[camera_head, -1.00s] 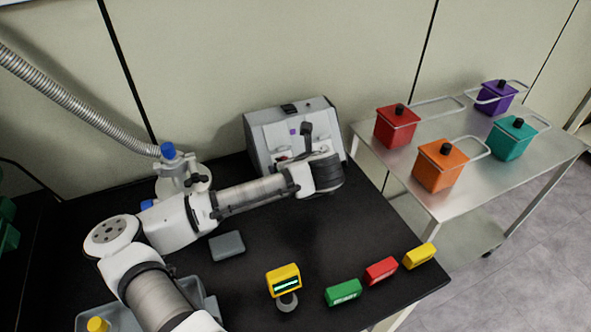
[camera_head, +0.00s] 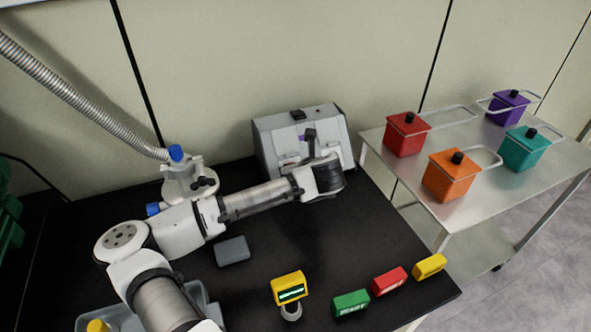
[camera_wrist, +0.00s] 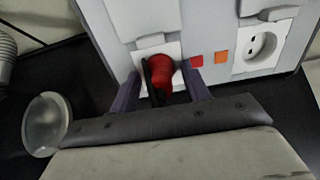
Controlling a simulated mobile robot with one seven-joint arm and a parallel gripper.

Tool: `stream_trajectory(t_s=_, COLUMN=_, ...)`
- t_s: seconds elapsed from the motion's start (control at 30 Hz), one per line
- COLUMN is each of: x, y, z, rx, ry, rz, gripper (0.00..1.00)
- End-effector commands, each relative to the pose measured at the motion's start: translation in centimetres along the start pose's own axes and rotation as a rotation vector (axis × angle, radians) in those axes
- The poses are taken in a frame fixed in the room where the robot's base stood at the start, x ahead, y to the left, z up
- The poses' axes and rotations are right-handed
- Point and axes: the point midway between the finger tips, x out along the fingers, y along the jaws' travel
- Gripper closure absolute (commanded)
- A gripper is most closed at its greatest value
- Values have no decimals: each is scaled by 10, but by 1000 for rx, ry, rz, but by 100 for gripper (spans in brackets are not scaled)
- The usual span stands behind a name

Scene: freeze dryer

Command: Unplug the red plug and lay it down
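The red plug (camera_wrist: 162,74) shows in the wrist view, sitting in a socket on the front of the grey unit (camera_wrist: 225,62), with a dark cord in front of it. My gripper (camera_wrist: 159,70) is open, its two purple fingers on either side of the plug with visible gaps. In the head view the grey unit (camera_head: 270,128) stands at the back of the black bench. My wrist covers its front there, so the plug and fingertips are hidden.
A white socket (camera_wrist: 262,45) is right of the plug, past red and orange squares. A round translucent object (camera_wrist: 45,122) is at left. The black bench (camera_head: 350,235) bears a yellow display (camera_head: 289,288) and coloured blocks. A metal trolley (camera_head: 480,200) with colourful boxes stands right.

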Motion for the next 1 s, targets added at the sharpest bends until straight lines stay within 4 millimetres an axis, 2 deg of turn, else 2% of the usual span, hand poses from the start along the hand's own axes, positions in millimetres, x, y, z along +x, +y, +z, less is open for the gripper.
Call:
stream_trajectory(t_s=0.07, x=0, y=0, z=0, rx=0, ry=0, rz=0, gripper=64)
stream_trajectory(t_s=0.33, x=0, y=0, z=0, rx=0, ry=0, rz=0, gripper=100)
stream_trajectory(t_s=1.0, x=-23, y=0, z=1, rx=1, ry=-1, rz=-1, gripper=100)
